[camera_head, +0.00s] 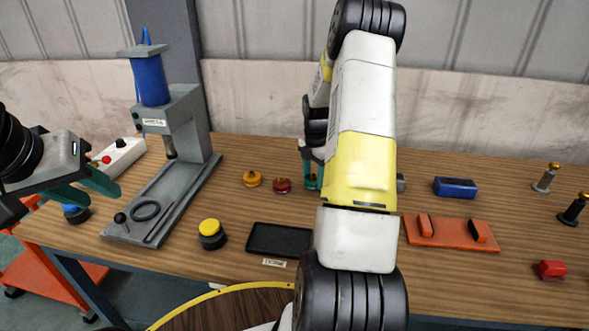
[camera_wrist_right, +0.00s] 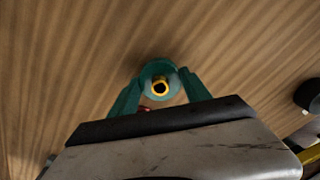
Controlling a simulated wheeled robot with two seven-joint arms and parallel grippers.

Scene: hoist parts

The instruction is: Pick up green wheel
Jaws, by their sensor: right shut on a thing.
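The green wheel (camera_wrist_right: 148,76) has a yellow hub and sits between the teal fingers of my right gripper (camera_wrist_right: 160,88) in the right wrist view. The fingers are shut on it from both sides. In the head view only a sliver of the green wheel (camera_head: 311,183) shows, because my right arm hides much of it. I cannot tell whether it touches the table. My left gripper (camera_head: 95,190) is open and empty at the far left, its two teal fingers apart, well away from the wheel.
A red wheel (camera_head: 282,186) and an orange wheel (camera_head: 252,179) stand just left of the green one. A black tray (camera_head: 278,239) lies in front. A grey press (camera_head: 185,120) stands at left. A blue block (camera_head: 455,187) and an orange plate (camera_head: 452,234) are at right.

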